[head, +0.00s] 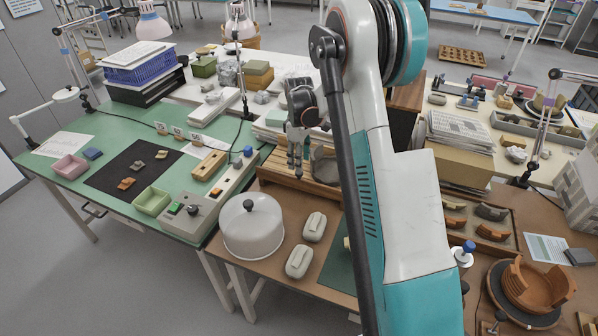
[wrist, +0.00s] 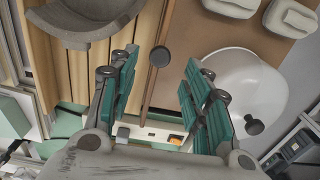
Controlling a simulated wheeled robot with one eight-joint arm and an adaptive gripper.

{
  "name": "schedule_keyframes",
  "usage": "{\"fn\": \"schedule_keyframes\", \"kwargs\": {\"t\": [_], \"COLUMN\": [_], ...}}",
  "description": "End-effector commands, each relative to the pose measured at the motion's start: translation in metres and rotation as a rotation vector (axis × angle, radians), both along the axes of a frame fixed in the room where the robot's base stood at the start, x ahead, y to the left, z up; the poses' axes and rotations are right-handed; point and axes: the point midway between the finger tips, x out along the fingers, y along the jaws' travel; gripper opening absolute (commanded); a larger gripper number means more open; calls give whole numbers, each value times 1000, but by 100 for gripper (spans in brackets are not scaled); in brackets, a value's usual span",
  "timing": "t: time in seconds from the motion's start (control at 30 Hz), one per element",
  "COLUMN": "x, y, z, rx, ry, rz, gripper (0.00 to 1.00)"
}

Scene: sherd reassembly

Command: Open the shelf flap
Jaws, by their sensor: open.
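A slatted wooden shelf (head: 284,180) stands on the brown table, partly hidden behind my arm. In the wrist view its slats (wrist: 75,75) fill the left side. A thin wooden strip (wrist: 155,70), which looks like the flap seen edge-on, runs beside the slats with a dark round knob (wrist: 161,56). My gripper (head: 295,170) points down over the shelf's left part. In the wrist view my gripper (wrist: 158,68) is open, its teal-padded fingers apart on either side of the strip and knob. I cannot tell whether they touch. The flap's face is hidden.
A grey curved sherd or bowl (head: 324,166) rests on the shelf, close to my gripper. A white domed lid (head: 252,230) and two pale blocks (head: 314,227) stand in front on the brown table. A green table (head: 80,188) with a switch box (head: 190,207) adjoins at left.

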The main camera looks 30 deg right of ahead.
Motion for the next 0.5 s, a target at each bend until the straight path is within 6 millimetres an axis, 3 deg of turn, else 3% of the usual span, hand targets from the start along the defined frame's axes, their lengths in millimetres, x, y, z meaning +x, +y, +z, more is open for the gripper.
{"fn": "schedule_keyframes", "kwargs": {"t": [0.2,0.5], "x": [0,0], "y": [0,0], "z": [-36,-51], "rx": [0,0], "ry": [0,0], "rz": [0,0], "gripper": [44,44]}}
